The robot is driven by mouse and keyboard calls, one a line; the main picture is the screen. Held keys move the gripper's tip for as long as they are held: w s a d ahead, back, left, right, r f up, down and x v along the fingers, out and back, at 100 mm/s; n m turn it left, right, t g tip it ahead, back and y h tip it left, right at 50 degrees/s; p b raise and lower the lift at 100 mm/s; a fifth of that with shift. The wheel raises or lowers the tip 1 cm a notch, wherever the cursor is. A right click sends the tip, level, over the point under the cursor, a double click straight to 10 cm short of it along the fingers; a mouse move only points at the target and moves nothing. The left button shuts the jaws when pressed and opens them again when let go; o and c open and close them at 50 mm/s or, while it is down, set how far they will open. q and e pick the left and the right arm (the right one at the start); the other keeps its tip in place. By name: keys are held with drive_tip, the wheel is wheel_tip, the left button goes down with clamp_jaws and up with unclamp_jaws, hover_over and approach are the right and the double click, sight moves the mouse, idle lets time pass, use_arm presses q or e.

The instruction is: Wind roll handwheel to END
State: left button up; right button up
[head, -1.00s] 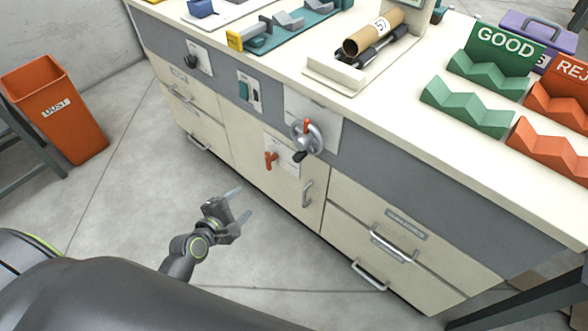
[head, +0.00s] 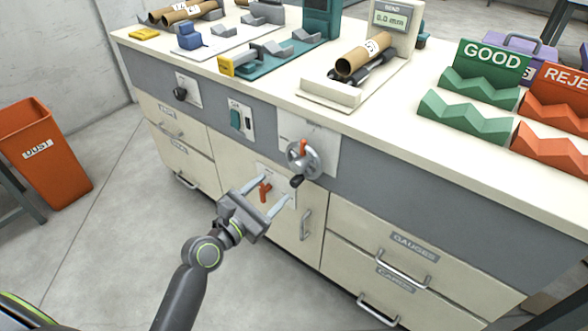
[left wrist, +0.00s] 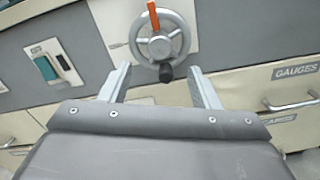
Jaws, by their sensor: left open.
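The roll handwheel (head: 301,160) is a grey spoked wheel on a white plate on the bench front. It has a red-orange marker at its top and a black knob (head: 297,181) at its bottom. In the left wrist view the handwheel (left wrist: 160,40) is ahead, with the black knob (left wrist: 166,73) just beyond and between the fingertips. My left gripper (head: 267,189) is open and empty, below and left of the wheel in the head view, apart from it. The left gripper (left wrist: 160,80) also shows in the wrist view. My right gripper is not in view.
An orange lever (head: 265,190) sits on a plate below the wheel. A green switch (head: 236,119) and black knob (head: 180,93) are left on the panel. Drawer handles (head: 403,270) stick out at right. An orange DUST bin (head: 45,160) stands on the floor at left.

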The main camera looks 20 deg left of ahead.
sight(296, 167)
use_arm(q)
drive_tip(key=b+x, duration=0.1)
drive_tip(key=x, duration=0.8)
drive_tip(key=shift+w+f, duration=0.1)
drive_tip(key=shift+w, duration=0.05)
drive_tip(key=shift+w+d, duration=0.1)
drive_tip(key=shift+w, duration=0.05)
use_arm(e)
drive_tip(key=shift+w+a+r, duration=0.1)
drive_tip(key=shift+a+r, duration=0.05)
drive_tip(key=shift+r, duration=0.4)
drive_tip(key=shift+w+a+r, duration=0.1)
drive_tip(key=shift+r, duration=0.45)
use_arm(q)
drive_tip(key=c, duration=1)
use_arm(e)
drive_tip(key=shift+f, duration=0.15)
